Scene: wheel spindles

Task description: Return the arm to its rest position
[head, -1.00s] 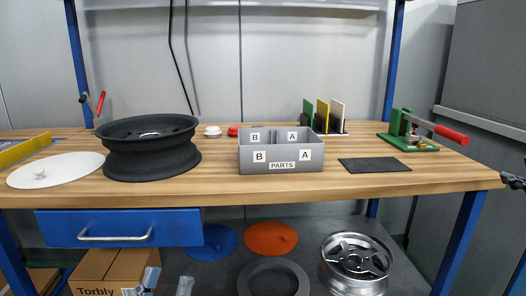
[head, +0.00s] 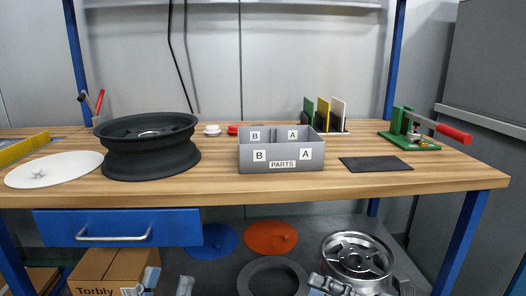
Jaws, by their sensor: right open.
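My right gripper (head: 362,287) shows at the bottom edge, right of the middle, low in front of the bench. Its grey fingertips are apart, with nothing seen between them, and they overlap the silver wheel on the lower shelf. My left gripper (head: 168,284) shows at the bottom edge in front of the cardboard box. Its two fingertips are apart and it looks empty. The rest of both arms is out of view. Neither gripper touches anything on the bench top.
The wooden bench (head: 270,189) holds a black wheel rim (head: 150,160), white disc (head: 60,170), grey parts bin (head: 281,158), dark mat (head: 376,164) and green press (head: 415,143). Below are a blue drawer (head: 118,227), silver wheel (head: 356,257) and cardboard box (head: 105,268). The bench's front right is clear.

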